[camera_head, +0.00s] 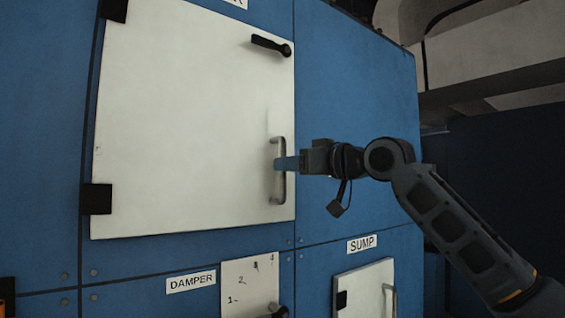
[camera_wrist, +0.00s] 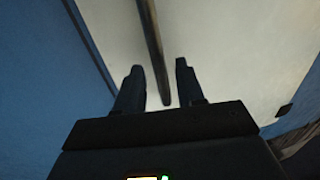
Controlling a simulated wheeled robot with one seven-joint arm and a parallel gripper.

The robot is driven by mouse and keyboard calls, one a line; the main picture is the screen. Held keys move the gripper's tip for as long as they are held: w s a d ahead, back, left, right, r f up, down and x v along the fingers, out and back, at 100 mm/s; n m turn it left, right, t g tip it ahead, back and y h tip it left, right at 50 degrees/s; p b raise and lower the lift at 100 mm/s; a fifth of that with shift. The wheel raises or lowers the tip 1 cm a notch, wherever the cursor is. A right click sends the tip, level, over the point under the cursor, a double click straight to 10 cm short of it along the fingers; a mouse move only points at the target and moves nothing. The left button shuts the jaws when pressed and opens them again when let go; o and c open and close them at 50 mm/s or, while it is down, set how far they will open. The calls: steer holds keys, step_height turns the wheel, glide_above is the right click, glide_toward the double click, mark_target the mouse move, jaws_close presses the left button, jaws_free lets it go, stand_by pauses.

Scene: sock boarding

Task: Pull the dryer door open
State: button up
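The dryer door (camera_head: 190,120) is a large off-white panel on a blue cabinet, with black hinges on its left side. It looks flush with the cabinet. Its upright metal bar handle (camera_head: 280,190) is near the right edge. A black lever (camera_head: 271,45) sits at the door's upper right, slanting down to the right. My gripper (camera_head: 279,163) reaches the bar handle from the right. In the wrist view my gripper (camera_wrist: 158,67) is open, with the handle bar (camera_wrist: 151,40) running between its two fingers. Gaps show on both sides of the bar.
Below the door are a DAMPER label (camera_head: 191,282) with a small marked plate (camera_head: 246,285), and a SUMP label (camera_head: 361,243) above a smaller white door (camera_head: 364,290) with its own handle. Dark open space lies right of the blue cabinet (camera_head: 350,80).

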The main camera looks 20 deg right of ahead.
steer(key=shift+x, duration=1.35)
steer(key=shift+c, duration=0.4)
jaws_close()
